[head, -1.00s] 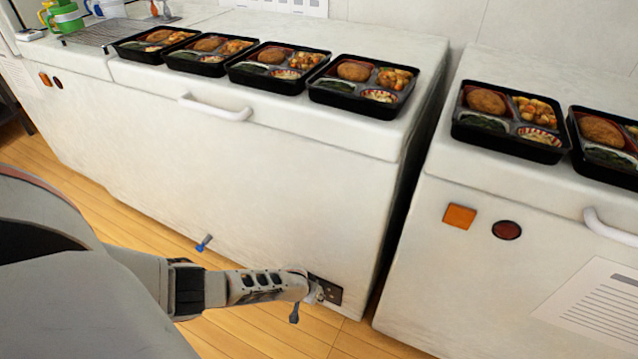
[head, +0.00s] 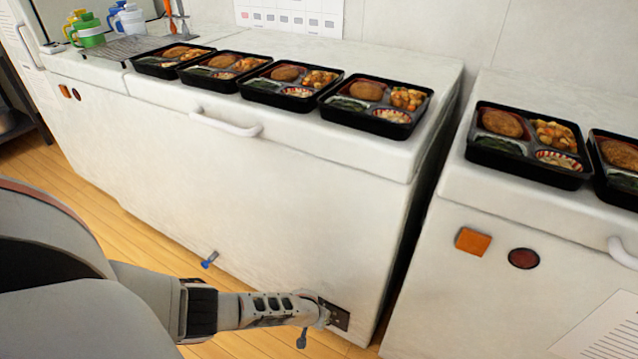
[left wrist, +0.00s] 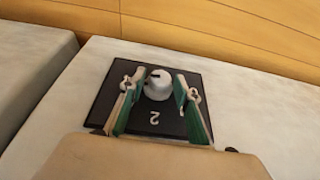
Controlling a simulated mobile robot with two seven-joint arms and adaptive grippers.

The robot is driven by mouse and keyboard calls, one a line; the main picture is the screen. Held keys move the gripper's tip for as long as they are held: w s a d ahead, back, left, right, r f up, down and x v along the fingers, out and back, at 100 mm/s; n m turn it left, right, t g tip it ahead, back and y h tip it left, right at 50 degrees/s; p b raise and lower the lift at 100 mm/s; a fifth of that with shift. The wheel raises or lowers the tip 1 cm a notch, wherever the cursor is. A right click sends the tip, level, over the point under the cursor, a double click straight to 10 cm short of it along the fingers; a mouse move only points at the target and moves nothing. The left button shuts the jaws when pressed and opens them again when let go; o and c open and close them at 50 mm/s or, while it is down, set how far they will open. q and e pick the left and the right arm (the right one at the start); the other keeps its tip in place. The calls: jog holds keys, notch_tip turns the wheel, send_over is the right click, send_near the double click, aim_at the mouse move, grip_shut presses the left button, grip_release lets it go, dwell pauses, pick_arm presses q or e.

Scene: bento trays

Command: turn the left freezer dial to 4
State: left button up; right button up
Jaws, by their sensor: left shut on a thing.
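The left freezer's dial is a white round knob (left wrist: 158,85) with a dark pointer mark, on a black plate (left wrist: 172,130). The plate also shows low at the right end of the freezer front in the head view (head: 342,320). An upside-down 2 is printed on the plate on the near side of the knob in the left wrist view; other numbers cannot be made out. My left gripper (head: 323,313) reaches the plate, shut on the knob with one finger on each side. My right gripper is not in view.
The left freezer (head: 270,190) carries several black bento trays (head: 375,110) on its lid. A narrow gap separates it from the right freezer (head: 480,300). A blue-tipped drain tap (head: 209,259) sticks out left of my forearm.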

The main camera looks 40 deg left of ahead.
pick_arm(q)
jog(key=shift+w+d+r+y, duration=0.1)
jog(key=shift+w+y, duration=0.05)
jog(key=shift+y, duration=0.15)
jog(key=shift+d+f+m+g+y+b, duration=0.15)
jog(key=shift+m+g+y+b, duration=0.1)
jog(key=shift+y, duration=0.55)
jog(key=shift+f+m+g+y+b, duration=0.15)
jog(key=shift+g+y, duration=0.1)
jog(key=shift+y, duration=0.55)
jog(key=o, duration=0.8)
jog(key=shift+s, duration=0.2)
jog(key=shift+r, duration=0.1)
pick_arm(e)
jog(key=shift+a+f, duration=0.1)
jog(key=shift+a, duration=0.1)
pick_arm(q)
jog(key=shift+d, duration=0.15)
